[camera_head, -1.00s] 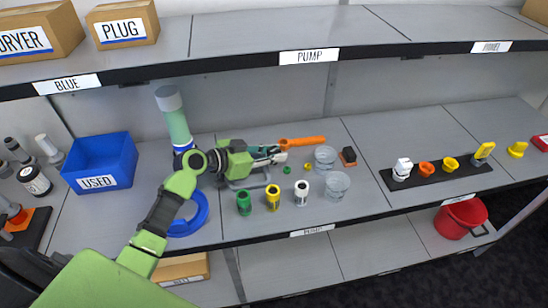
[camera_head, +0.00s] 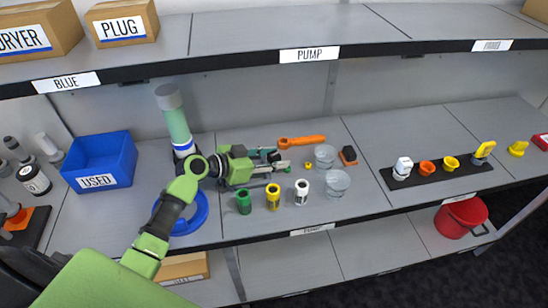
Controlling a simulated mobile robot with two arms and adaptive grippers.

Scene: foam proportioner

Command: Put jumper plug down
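My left gripper (camera_head: 282,166) reaches in from the left, low over the middle of the shelf board. Its fingers are small and partly overlapped by its own body, so whether they are open or shut does not show. I cannot make out for sure which thing is the jumper plug. A small yellow piece (camera_head: 308,165) lies just right of the fingertips. An orange tool (camera_head: 302,141) lies behind them. Green (camera_head: 244,201), yellow (camera_head: 273,197) and white (camera_head: 302,192) cylinders stand in front. My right gripper is not in view.
Two clear cups (camera_head: 325,155) (camera_head: 337,182) stand right of the gripper. A black strip (camera_head: 447,178) holds several fittings farther right. A blue USED bin (camera_head: 101,160) and a blue ring (camera_head: 199,216) are at left. An upper shelf (camera_head: 240,60) runs above.

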